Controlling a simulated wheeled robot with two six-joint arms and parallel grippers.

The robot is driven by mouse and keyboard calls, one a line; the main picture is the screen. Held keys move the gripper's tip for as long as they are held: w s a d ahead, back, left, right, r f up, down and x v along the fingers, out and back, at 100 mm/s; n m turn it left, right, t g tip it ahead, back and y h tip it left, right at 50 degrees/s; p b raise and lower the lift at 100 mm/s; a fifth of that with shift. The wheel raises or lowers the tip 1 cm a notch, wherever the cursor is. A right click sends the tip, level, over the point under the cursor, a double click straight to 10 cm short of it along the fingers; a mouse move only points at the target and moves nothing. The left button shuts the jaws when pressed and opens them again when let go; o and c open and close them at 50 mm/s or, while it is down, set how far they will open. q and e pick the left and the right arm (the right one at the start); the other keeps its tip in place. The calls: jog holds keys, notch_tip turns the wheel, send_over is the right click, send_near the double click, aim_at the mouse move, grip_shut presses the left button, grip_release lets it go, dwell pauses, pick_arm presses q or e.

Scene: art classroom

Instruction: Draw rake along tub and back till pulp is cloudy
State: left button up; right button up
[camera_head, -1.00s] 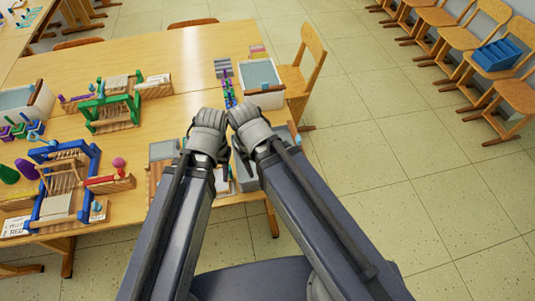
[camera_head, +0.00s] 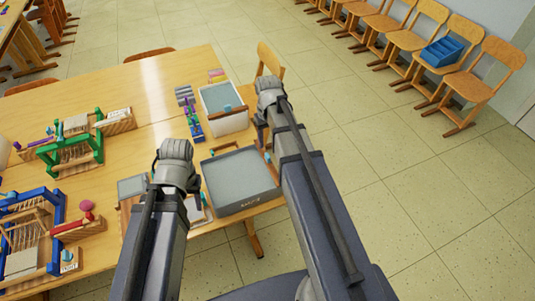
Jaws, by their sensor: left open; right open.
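A grey tub (camera_head: 248,204) stands at the table's right front corner, with a flat grey surface, the pulp perhaps, filling it. Behind it is a white tub (camera_head: 232,125) with a grey-blue surface and a brown bar on its near side. A small wooden and blue piece (camera_head: 267,155) shows at the grey tub's right edge; I cannot tell whether it is the rake. My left gripper (camera_head: 174,150) is open, left of the grey tub. My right gripper (camera_head: 269,86) is open, beyond the tub's far right corner, by the white tub. Both appear empty; their fingertips are mostly hidden.
A green loom (camera_head: 70,155) and a blue loom (camera_head: 52,250) stand on the left of the table (camera_head: 150,85). Small purple and blue pieces (camera_head: 193,122) lie beside the white tub. A chair (camera_head: 268,60) is behind the table's right edge.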

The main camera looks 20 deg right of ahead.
aim_at(268, 155)
jog(key=shift+f, duration=0.15)
notch_tip(268, 155, down, 8)
jog(key=b, duration=0.7)
jog(key=shift+r+b, duration=0.2)
jog(key=shift+b, duration=0.2)
grip_shut()
dwell(0.8)
